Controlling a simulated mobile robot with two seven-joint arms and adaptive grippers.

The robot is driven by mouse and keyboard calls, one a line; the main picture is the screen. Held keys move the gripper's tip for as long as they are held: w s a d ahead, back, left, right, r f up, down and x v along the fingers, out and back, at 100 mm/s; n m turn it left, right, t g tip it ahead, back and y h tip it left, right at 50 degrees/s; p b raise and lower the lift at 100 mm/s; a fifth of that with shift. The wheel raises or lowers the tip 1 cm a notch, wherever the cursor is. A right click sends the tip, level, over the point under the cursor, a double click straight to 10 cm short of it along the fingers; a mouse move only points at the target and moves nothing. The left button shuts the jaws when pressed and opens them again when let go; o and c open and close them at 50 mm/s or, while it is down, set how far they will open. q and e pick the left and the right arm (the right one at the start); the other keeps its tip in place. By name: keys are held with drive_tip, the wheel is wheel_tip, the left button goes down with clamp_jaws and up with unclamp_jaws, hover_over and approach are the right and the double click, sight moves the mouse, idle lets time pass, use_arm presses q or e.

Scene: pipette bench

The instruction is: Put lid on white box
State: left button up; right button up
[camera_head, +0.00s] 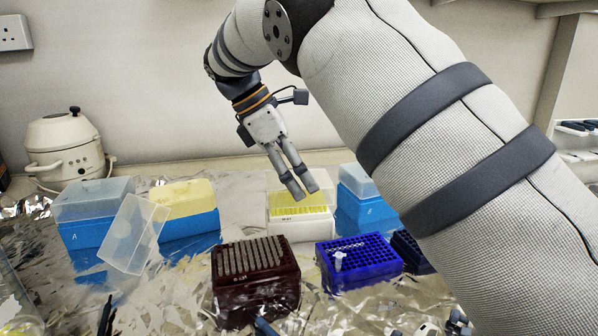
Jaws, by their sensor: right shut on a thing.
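The white box (300,228) stands at the back middle of the bench, with a yellow rack in its top. A clear lid (281,186) is over the rack and looks roughly level. I cannot tell whether it is fully seated. My right gripper (305,192) reaches down from above, its fingers close together and shut on the clear lid near its right part. The fingers partly cover the lid.
Another clear lid (134,236) leans by a blue box (90,233) at left. A yellow-topped blue box (188,225) and another blue box (366,212) flank the white box. A dark red rack (255,292) and blue tube rack (362,264) stand in front.

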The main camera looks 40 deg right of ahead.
sight(278, 180)
drive_tip(key=shift+f, duration=0.15)
drive_tip(key=shift+f, duration=0.75)
drive_tip(key=shift+f, duration=0.15)
drive_tip(key=shift+f, duration=0.25)
drive_tip(key=o, duration=1)
drive_tip(key=shift+f, duration=0.1)
drive_tip(key=v, duration=0.7)
drive_tip(key=shift+a+r, duration=0.1)
drive_tip(key=shift+r, duration=0.2)
